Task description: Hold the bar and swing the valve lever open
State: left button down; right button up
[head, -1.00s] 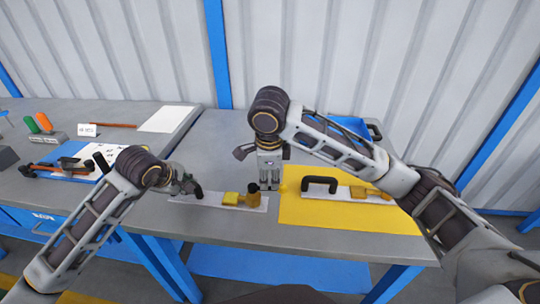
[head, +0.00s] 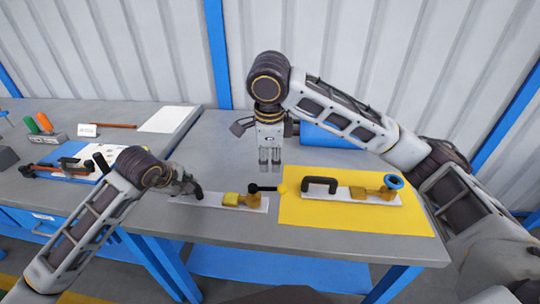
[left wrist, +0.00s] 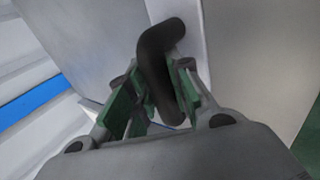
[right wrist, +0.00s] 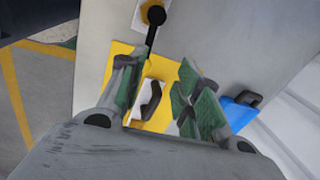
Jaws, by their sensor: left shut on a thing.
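A white plate (head: 222,201) on the grey bench carries a black bar (head: 198,192), a yellow body (head: 231,199) and a valve (head: 254,199). My right gripper (head: 270,161) is open and empty, pointing down above the bench, behind and apart from the lever. The lever also shows beyond its fingers in the right wrist view (right wrist: 151,38).
A yellow mat (head: 350,222) to the right holds a second white plate (head: 340,192) with a black handle (head: 318,183) and a blue wheel (head: 393,181). The left bench holds tools and a paper sheet (head: 170,119).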

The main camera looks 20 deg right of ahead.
jog(key=shift+r, duration=0.25)
jog(key=shift+r, duration=0.15)
jog(key=c, duration=0.6)
jog(key=shift+w+d+r, duration=0.1)
jog(key=shift+w+r, duration=0.05)
jog(key=shift+r, duration=0.1)
grip_shut()
jog(key=w+n, duration=0.1)
jog(key=n, duration=0.5)
jog(key=w+d+f+n, duration=0.1)
jog(key=n, duration=0.5)
jog(key=w+f+n+t, duration=0.1)
jog(key=n, duration=0.4)
jog(key=shift+w+d+f+n, duration=0.15)
jog(key=shift+w+d+n, duration=0.1)
jog(key=shift+n, duration=0.15)
